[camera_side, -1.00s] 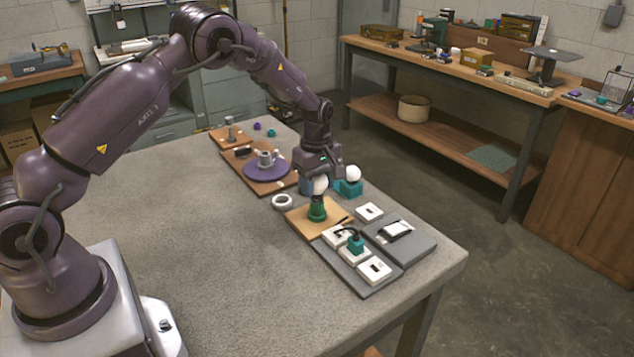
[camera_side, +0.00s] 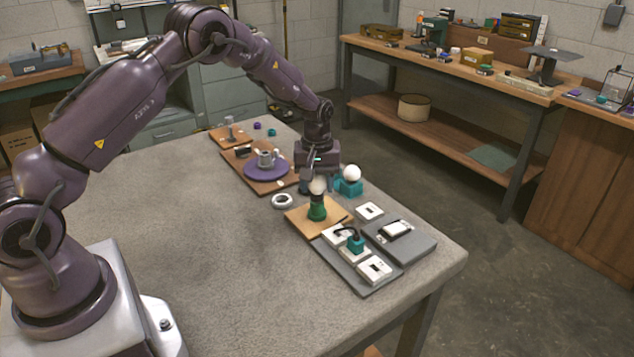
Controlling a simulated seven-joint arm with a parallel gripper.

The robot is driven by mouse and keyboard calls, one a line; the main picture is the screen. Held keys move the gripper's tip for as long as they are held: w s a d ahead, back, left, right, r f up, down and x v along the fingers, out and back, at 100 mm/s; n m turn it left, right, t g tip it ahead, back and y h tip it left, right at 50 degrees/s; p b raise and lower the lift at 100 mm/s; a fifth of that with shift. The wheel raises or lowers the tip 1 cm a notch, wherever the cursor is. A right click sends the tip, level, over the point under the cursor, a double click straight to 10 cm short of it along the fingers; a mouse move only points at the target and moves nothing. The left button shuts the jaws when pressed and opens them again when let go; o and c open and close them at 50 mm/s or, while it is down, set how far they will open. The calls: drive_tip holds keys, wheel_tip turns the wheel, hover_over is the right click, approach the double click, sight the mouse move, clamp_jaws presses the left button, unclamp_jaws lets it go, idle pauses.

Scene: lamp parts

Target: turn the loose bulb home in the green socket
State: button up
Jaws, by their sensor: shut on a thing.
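The green socket (camera_side: 316,213) stands on a tan wooden board (camera_side: 295,220) near the middle of the table. The loose bulb (camera_side: 317,186), a white globe, is upright directly above the socket, with a dark section between globe and green base. My gripper (camera_side: 318,184) points down over the socket and is shut on the bulb. The fingers are small and dark here, and their exact contact is hard to see. How deep the bulb sits in the socket cannot be told.
Another white bulb (camera_side: 351,173) stands in a teal holder (camera_side: 349,187) close behind to the right. A white ring (camera_side: 283,201) lies to the left. A grey panel with white switches (camera_side: 375,270) is in front right. The table's left side is clear.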

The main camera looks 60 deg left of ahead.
drive_tip(key=m, duration=0.6)
drive_tip(key=shift+m, duration=0.4)
drive_tip(key=m, duration=0.4)
drive_tip(key=shift+m, duration=1.4)
drive_tip(key=shift+m, duration=0.3)
drive_tip(key=o, duration=0.9)
